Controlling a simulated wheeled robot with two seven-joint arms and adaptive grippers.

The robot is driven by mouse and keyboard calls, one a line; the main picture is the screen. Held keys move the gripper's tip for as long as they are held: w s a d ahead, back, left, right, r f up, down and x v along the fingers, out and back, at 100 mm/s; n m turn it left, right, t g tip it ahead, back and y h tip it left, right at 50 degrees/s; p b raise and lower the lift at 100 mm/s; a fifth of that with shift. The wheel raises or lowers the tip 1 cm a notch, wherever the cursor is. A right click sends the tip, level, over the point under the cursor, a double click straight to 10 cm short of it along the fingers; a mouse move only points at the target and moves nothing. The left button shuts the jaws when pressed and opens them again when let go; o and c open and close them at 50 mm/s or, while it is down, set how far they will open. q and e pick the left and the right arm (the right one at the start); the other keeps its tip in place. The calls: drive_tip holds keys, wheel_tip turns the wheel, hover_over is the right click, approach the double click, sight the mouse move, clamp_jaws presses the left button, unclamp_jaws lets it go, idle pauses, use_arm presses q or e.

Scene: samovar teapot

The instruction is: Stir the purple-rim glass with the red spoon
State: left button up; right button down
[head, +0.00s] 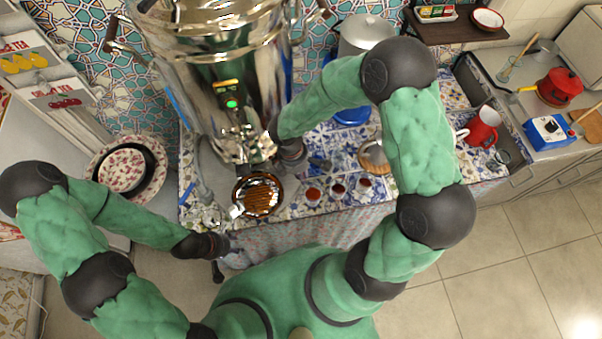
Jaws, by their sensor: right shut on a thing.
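Three small glasses of dark red tea stand in a row on the patterned tabletop: the left glass (312,196), the middle glass (337,191) and the right glass (364,186). Their rim colours are too small to tell. My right gripper (318,164) is low over the table, just behind the left and middle glasses. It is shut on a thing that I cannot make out. I cannot pick out the red spoon. My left gripper (222,243) is at the table's front left edge; its fingers are too unclear to tell open or shut.
A large shiny samovar (228,75) stands behind the glasses, with a round amber-brown dish (258,194) below its tap. A red mug (483,128) stands at the table's right end. A plate stack (124,170) is at the left. My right forearm hides part of the table.

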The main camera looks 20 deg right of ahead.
drive_tip(key=shift+r+p, duration=1.95)
drive_tip(key=shift+r, duration=0.55)
drive_tip(key=shift+f, duration=0.1)
drive_tip(key=shift+s, duration=0.1)
